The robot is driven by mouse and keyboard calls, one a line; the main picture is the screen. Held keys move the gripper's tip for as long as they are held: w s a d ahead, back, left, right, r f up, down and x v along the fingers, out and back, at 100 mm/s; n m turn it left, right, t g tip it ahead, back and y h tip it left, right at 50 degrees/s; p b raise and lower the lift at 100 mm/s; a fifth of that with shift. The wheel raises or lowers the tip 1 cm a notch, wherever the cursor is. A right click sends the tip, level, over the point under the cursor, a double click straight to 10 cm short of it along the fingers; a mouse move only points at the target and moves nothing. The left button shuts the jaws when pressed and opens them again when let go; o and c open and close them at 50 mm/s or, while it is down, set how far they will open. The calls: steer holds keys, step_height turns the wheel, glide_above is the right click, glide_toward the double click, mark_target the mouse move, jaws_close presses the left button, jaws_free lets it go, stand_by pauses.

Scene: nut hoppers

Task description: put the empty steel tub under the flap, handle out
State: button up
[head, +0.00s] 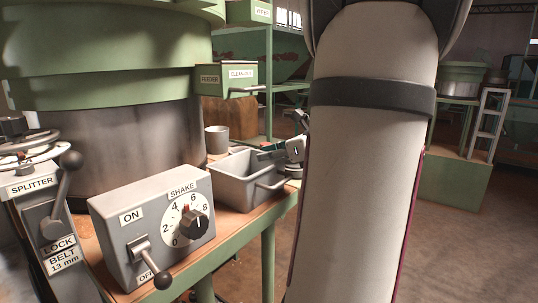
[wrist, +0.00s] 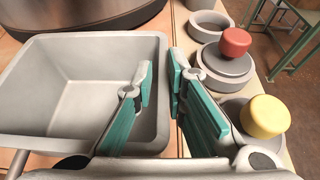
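The grey steel tub (head: 239,190) stands on the wooden bench top, upright and empty. Its bar handle (head: 272,184) faces front right in the head view. In the wrist view the tub (wrist: 80,138) fills the left side, its inside bare. My gripper (wrist: 161,88) is at the tub's right rim in the wrist view, the teal pads a little apart with the rim between them. Contact is not clear. In the head view my gripper (head: 272,154) is at the tub's far right edge, partly hidden by my arm. A green box labelled CLEAN-OUT (head: 238,83) has a bar handle; no flap is clearly distinguishable.
A control box (head: 150,228) with lever and dial stands in front of the tub. A grey cup (head: 216,140) stands behind it. In the wrist view, a red-knobbed round piece (wrist: 235,42), a yellow-knobbed one (wrist: 264,117) and a ring (wrist: 208,25) lie right of my gripper.

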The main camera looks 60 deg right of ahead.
steer(key=shift+r, duration=0.1)
steer(key=shift+s+r, duration=0.15)
steer(key=v, duration=1.1)
steer(key=shift+s, duration=0.35)
steer(key=shift+s, duration=0.1)
